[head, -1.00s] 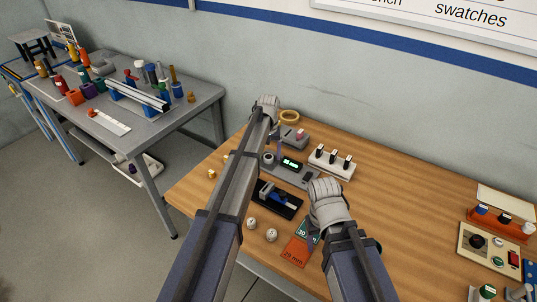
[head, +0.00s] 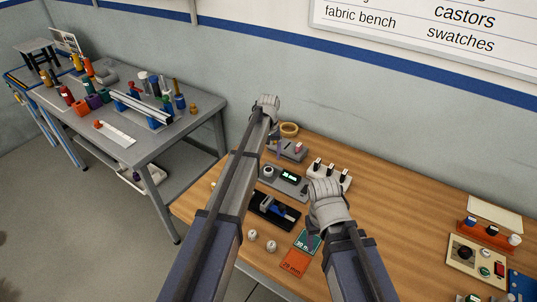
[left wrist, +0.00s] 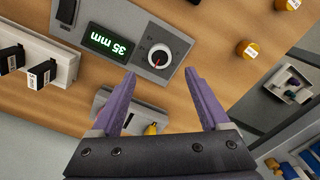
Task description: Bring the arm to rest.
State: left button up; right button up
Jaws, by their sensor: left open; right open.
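My left gripper (head: 279,147) hangs over the back of the wooden table, above the grey box (head: 283,180) with a dial and a green display. In the left wrist view its two purple fingers (left wrist: 160,75) are spread with nothing held between them. That view shows the white dial (left wrist: 159,57) with a red pointer and the display (left wrist: 109,44) reading 35 mm, beyond the fingertips. My right gripper (head: 311,226) is low over the front of the table, beside the green card (head: 306,241). Its fingers are partly hidden by its wrist.
A black tray with a blue and grey device (head: 275,208) lies between my arms. A white block with black switches (head: 329,173) stands behind my right gripper. An orange card (head: 293,262) lies in front. The table right of my right arm has a clear stretch.

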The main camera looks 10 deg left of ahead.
pick_arm(q)
jog(key=shift+r, duration=0.35)
jog(key=shift+f, duration=0.1)
pick_arm(e)
jog(key=shift+r, duration=0.3)
pick_arm(q)
jog(key=shift+s+d, duration=0.1)
jog(key=shift+s, duration=0.1)
jog(key=s+d+m, duration=0.1)
jog(key=s+d, duration=0.1)
jog(key=s, duration=0.3)
jog(key=s+d+m, duration=0.1)
jog(key=s+d, duration=0.1)
jog(key=s, duration=0.4)
jog(key=s+d+m, duration=0.1)
jog(key=s+d, duration=0.2)
jog(key=s, duration=0.3)
jog(key=shift+s+y, duration=0.15)
jog(key=shift+y, duration=0.15)
jog(key=s+d+m, duration=0.2)
jog(key=s+m, duration=0.1)
jog(key=s, duration=1.3)
jog(key=shift+d+y, duration=0.15)
jog(key=shift+y, duration=0.15)
